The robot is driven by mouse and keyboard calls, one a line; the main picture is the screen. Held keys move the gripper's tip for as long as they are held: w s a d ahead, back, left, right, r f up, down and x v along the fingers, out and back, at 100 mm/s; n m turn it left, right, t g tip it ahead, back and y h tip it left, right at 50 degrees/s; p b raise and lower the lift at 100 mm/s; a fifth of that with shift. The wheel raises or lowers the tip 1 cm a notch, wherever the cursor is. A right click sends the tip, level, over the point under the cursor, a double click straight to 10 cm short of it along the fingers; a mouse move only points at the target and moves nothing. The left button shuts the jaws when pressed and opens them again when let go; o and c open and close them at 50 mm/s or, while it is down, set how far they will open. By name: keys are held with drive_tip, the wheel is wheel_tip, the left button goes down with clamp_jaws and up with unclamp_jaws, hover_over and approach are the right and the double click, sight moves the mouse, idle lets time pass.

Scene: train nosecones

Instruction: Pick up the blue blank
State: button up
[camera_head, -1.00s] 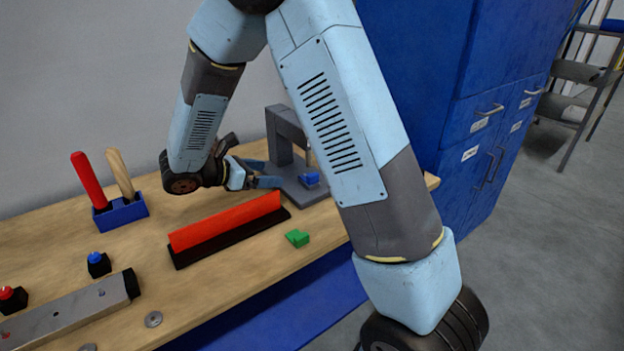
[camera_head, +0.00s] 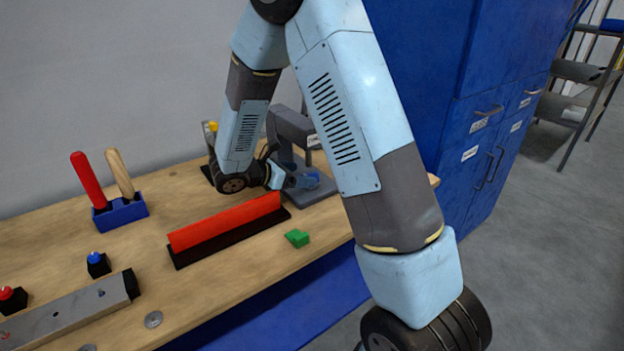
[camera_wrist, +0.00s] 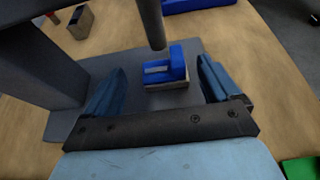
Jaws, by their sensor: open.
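The blue blank (camera_wrist: 166,68) sits on the grey base plate of a press-like stand (camera_wrist: 190,100), under a dark vertical rod (camera_wrist: 151,24) in the wrist view. It is a small blue step-shaped block with a paler strip at its front. My gripper (camera_wrist: 158,84) is open, with one blue finger on each side of the near part of the blank and gaps visible on both sides. In the head view my gripper (camera_head: 300,181) is low over the plate at the stand (camera_head: 316,192), and the blank (camera_head: 313,176) is largely hidden by the fingers.
A red bar in a black holder (camera_head: 226,222) and a green block (camera_head: 297,238) lie on the bench in front of the stand. Two handled tools stand in a blue holder (camera_head: 121,211). The stand's thick grey column (camera_wrist: 40,65) rises close to my left finger.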

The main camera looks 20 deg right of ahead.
drive_tip(key=shift+x, duration=1.2)
